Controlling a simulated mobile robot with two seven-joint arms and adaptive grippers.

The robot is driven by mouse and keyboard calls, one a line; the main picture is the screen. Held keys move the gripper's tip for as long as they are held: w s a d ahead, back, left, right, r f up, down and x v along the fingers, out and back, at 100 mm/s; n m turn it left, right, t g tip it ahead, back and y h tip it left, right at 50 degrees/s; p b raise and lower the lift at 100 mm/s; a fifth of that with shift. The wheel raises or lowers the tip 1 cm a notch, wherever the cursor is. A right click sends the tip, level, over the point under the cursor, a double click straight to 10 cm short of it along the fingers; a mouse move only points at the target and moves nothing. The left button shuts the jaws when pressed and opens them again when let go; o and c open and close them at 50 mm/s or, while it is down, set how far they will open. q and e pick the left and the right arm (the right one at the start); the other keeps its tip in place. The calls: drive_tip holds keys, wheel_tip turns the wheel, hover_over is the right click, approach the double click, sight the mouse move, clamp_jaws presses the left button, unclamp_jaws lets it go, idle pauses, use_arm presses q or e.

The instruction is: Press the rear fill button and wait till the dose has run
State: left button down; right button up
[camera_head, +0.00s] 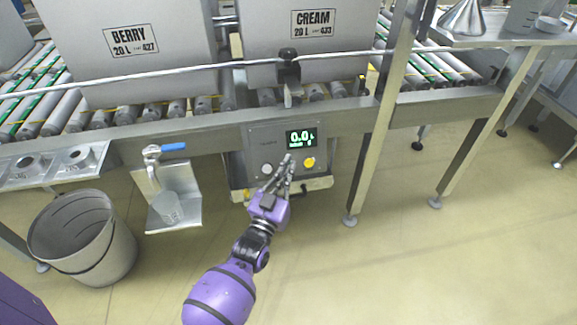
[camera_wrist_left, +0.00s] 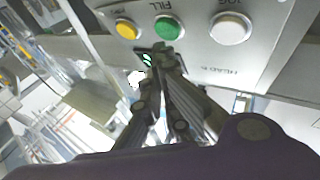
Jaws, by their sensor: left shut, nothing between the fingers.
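A grey control panel (camera_head: 257,138) sits under the conveyor frame, with a lit display (camera_head: 300,138) reading 0.0. In the left wrist view the panel (camera_wrist_left: 270,50) carries a green button (camera_wrist_left: 168,27) marked FILL, a yellow button (camera_wrist_left: 127,28) and a white button (camera_wrist_left: 230,27) marked JOG. The head label is only partly legible, so I cannot tell if this is the rear head. My left gripper (camera_head: 287,163) is shut and empty, its fingertips (camera_wrist_left: 160,50) just by the green button. I cannot tell if they touch it. The gripper hides the green button in the head view. My right gripper is out of view.
A BERRY box (camera_head: 130,65) and a CREAM box (camera_head: 315,70) stand on the roller conveyor. A blue-handled tap (camera_head: 160,150) hangs over a cup (camera_head: 167,206) on a small shelf. A grey bin (camera_head: 85,240) stands left. The floor at right is clear.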

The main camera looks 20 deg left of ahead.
use_arm(q)
drive_tip(key=shift+w+f, duration=0.1)
idle(0.7)
drive_tip(key=shift+w+a, duration=0.25)
drive_tip(key=shift+w+a+f+b, duration=0.2)
drive_tip(key=shift+w+b, duration=0.1)
drive_tip(key=shift+b, duration=0.05)
idle(0.7)
idle(0.8)
drive_tip(key=shift+s+d+r+p, duration=0.25)
drive_tip(key=shift+s+d+p, duration=0.2)
drive_tip(key=shift+s+p, duration=0.2)
drive_tip(key=s+d+p, duration=0.1)
drive_tip(key=s+r+p, duration=0.1)
drive_tip(key=s+d+p, duration=0.1)
drive_tip(key=s, duration=0.1)
drive_tip(key=shift+d+r, duration=0.35)
